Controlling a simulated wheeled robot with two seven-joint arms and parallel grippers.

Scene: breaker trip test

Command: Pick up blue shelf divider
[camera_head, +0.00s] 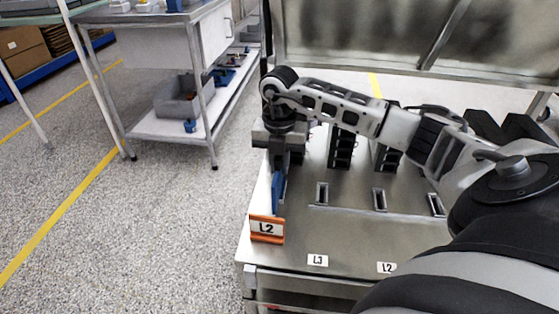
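The blue shelf divider (278,190) is a narrow upright blue piece near the left edge of the metal table, just behind an orange L2 sign. My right gripper (278,166) points down directly above it, and its dark fingers meet or overlap the divider's upper part. The fingers and wrist hide the divider's top, so I cannot tell whether they are closed on it. My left gripper is not in view.
The metal table (340,240) has several slots, black upright blocks (341,148) and white labels, including L3 (317,260). The orange L2 sign (267,229) stands at its front left. A grey workbench (150,17) is at the back left, with clear floor between.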

